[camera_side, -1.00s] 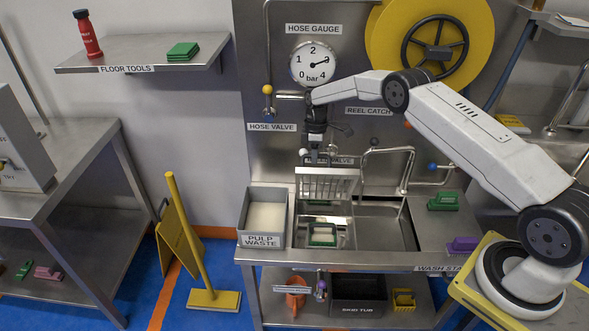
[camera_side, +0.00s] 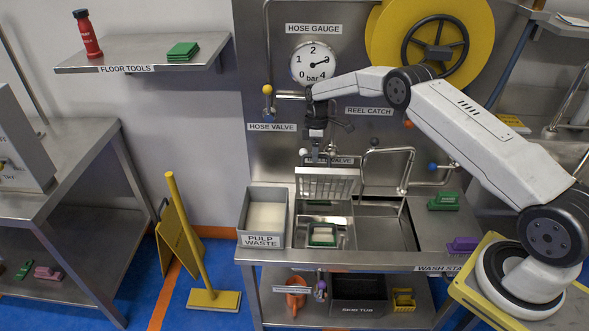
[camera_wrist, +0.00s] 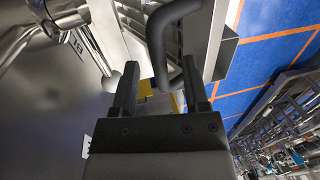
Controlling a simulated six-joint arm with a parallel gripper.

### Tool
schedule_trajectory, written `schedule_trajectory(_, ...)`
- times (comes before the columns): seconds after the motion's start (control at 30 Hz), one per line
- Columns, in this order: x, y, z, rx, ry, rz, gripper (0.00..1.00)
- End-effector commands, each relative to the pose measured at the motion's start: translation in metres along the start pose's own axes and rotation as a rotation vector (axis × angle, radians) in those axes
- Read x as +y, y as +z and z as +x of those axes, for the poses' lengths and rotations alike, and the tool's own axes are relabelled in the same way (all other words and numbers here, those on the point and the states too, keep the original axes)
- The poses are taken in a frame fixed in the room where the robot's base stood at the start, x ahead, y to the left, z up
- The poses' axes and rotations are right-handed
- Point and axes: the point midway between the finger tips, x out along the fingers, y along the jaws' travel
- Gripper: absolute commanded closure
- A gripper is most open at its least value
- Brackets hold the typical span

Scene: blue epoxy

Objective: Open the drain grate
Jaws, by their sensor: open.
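The drain grate (camera_side: 327,184) is a slatted metal panel. It stands raised and tilted at the back of the left sink basin, clear of the opening. My gripper (camera_side: 317,154) is just above the grate's top edge in the side view. In the wrist view my gripper (camera_wrist: 160,88) has its two dark fingers apart. A dark bent bar (camera_wrist: 158,50), perhaps the grate's handle, shows between and beyond them. I cannot tell whether the fingers touch it. Below the grate, the open basin holds a small green-edged tray with pale contents (camera_side: 322,235).
A grey pulp waste bin (camera_side: 243,225) stands left of the basin. A curved metal tap (camera_side: 386,151) rises at the right, and the hose valve's yellow knob (camera_side: 267,90) is at the upper left.

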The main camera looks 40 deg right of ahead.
Motion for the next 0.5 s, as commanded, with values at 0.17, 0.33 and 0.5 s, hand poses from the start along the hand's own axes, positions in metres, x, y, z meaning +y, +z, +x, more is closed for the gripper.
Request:
schedule_trajectory(0.17,0.001,0.001,-0.026,0.001,0.003,0.001,0.42)
schedule_trajectory(0.33,-0.003,0.001,-0.054,0.0,0.002,0.002,0.42)
schedule_trajectory(0.5,-0.008,0.001,-0.079,0.0,0.003,0.001,0.42)
